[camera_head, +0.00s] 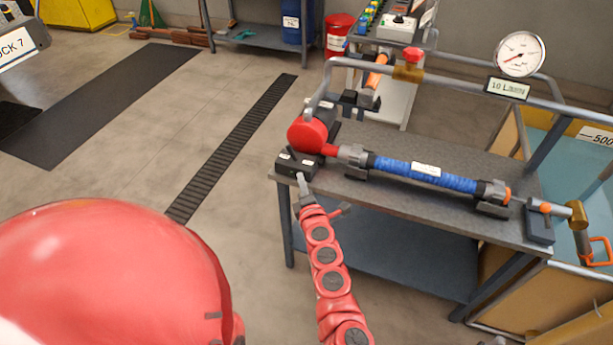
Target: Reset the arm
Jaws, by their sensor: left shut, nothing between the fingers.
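My left gripper (302,184) is at the near left corner of the grey workbench (440,212), at the end of my red segmented arm. It is shut and empty. Its tip is just in front of a black block (293,164) on that corner; I cannot tell whether they touch. A red round knob (308,134) is just beyond the block. A blue hose (440,179) with grey end fittings lies along the bench in black holders, to the right of the knob. My right gripper is not in view.
A grey rail with a red-topped brass valve (410,66) and a pressure gauge (520,54) runs behind the bench. A tank (585,190) stands at the right. A black grating (235,140) crosses the floor. Open floor is left of the bench.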

